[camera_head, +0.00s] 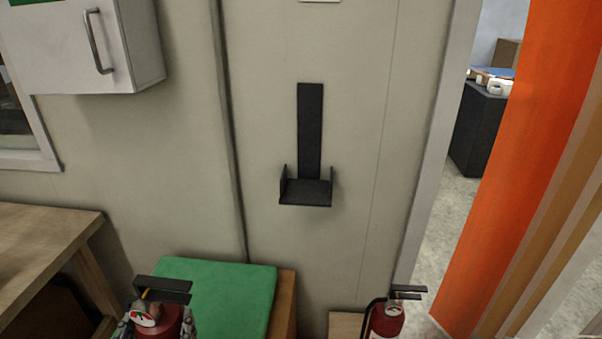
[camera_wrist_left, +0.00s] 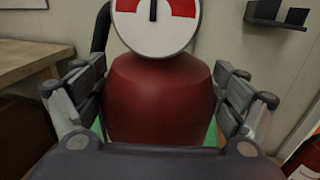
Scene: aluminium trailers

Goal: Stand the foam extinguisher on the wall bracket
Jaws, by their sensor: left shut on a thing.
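The black wall bracket (camera_head: 311,135) is fixed to the beige wall, with an empty shelf with raised sides at its foot. It also shows at the upper right of the left wrist view (camera_wrist_left: 278,20). My left gripper (camera_head: 158,329) is shut around the body of a red extinguisher (camera_head: 171,321) with a black handle and round gauge. In the left wrist view this extinguisher (camera_wrist_left: 160,95) appears upright between the fingers. It is left of and below the bracket. A second red extinguisher (camera_head: 388,321) stands at the bottom right. No label tells me which is the foam one. My right gripper is out of view.
A green-topped box (camera_head: 220,295) is beside the held extinguisher, below the bracket. A wooden table (camera_head: 45,235) is at the left and a white cabinet (camera_head: 120,50) hangs above. An orange panel (camera_head: 530,150) is at the right. The wall around the bracket is clear.

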